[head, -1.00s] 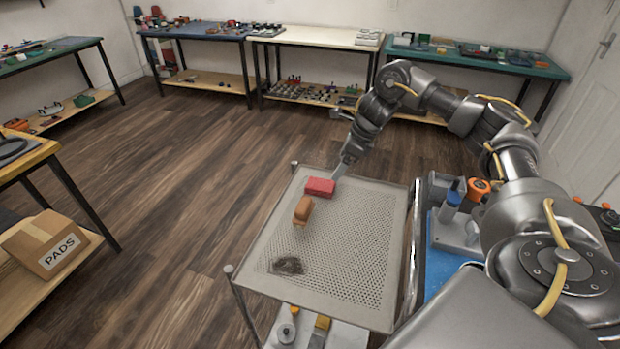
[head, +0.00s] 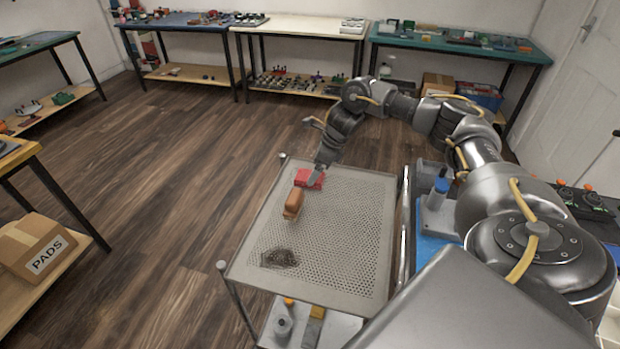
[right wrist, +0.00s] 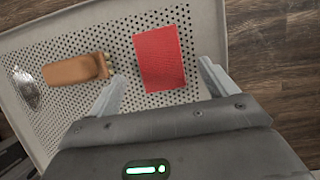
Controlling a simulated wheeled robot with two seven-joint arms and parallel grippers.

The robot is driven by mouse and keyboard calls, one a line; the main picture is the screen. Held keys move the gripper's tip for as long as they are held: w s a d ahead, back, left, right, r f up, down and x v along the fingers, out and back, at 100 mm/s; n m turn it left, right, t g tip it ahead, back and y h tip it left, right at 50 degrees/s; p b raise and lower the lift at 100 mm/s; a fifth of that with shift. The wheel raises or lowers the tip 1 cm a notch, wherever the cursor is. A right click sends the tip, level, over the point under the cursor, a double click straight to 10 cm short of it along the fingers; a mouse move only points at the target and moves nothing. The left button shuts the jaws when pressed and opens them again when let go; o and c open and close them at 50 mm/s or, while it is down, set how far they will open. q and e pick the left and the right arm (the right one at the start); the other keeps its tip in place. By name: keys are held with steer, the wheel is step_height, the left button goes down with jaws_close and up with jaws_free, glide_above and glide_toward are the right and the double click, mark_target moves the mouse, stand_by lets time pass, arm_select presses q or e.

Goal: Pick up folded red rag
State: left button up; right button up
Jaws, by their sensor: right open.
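The folded red rag (head: 309,178) lies flat at the far end of a perforated metal cart top. It also shows in the right wrist view (right wrist: 160,58) as a red rectangle. My right gripper (head: 318,181) is over the rag's near right side in the head view. In the right wrist view my right gripper (right wrist: 162,82) is open, with one finger to each side of the rag's near end and gaps between fingers and rag. My left gripper is not in view.
A brown wooden-looking block or brush (head: 293,203) lies close to the rag on the cart top (head: 345,235). A dark smudge or scrap (head: 280,258) lies nearer me. The cart has a raised rim. A blue-topped bench area (head: 428,245) stands to the right.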

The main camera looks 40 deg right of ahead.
steer(key=x, duration=0.2)
steer(key=shift+w+a+f, duration=0.15)
steer(key=shift+w, duration=0.1)
steer(key=shift+w+f, duration=0.1)
steer(key=shift+f, duration=0.2)
steer(key=shift+f, duration=0.25)
steer(key=shift+c, duration=0.5)
steer(key=c, duration=1)
